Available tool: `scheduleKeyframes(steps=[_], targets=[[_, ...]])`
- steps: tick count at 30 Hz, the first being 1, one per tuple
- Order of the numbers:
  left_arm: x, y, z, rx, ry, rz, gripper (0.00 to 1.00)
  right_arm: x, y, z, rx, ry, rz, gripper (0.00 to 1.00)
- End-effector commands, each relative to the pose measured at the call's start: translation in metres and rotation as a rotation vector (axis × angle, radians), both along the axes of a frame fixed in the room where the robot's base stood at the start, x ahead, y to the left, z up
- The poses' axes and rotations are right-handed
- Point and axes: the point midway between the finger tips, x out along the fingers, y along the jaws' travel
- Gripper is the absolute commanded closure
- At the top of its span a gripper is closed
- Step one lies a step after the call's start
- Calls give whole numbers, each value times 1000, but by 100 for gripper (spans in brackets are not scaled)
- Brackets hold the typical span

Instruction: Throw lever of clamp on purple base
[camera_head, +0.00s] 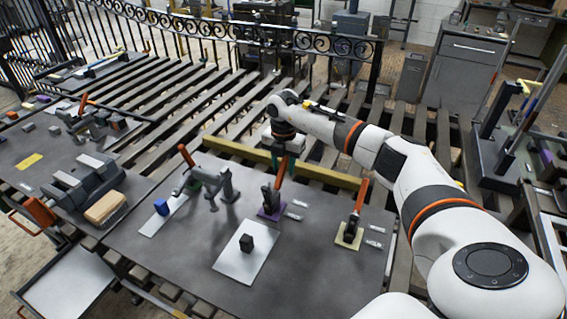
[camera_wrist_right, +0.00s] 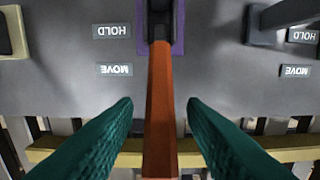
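The clamp on the purple base (camera_head: 270,214) stands in the middle of the grey table, with its orange lever handle (camera_head: 282,172) sticking up. In the right wrist view the orange handle (camera_wrist_right: 161,115) runs down the middle from the dark clamp body, over the purple base (camera_wrist_right: 178,30). My right gripper (camera_head: 281,152) is at the handle's upper end. In the wrist view its green fingers (camera_wrist_right: 159,104) are apart, one on each side of the handle, with a gap on both sides. My left gripper is not in view.
A dark block (camera_head: 246,243) sits on a white plate in front. HOLD (camera_wrist_right: 112,31) and MOVE (camera_wrist_right: 115,70) labels lie beside the purple base.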

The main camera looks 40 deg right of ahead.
Motion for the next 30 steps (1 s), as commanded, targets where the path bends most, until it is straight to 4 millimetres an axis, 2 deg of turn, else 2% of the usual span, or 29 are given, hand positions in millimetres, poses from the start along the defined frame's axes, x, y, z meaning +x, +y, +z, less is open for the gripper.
scheduleKeyframes(steps=[3,4,9,11,23,30], targets=[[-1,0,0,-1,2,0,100,0,0,0,0,0,0,62],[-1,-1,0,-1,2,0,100,0,0,0,0,0,0,65],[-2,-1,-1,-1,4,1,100,0,0,0,0,0,0,93],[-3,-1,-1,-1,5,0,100,0,0,0,0,0,0,100],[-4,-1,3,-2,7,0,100,-1,2,4,-28,-16,2,100],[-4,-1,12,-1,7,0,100,-6,12,12,-144,-76,6,100]])
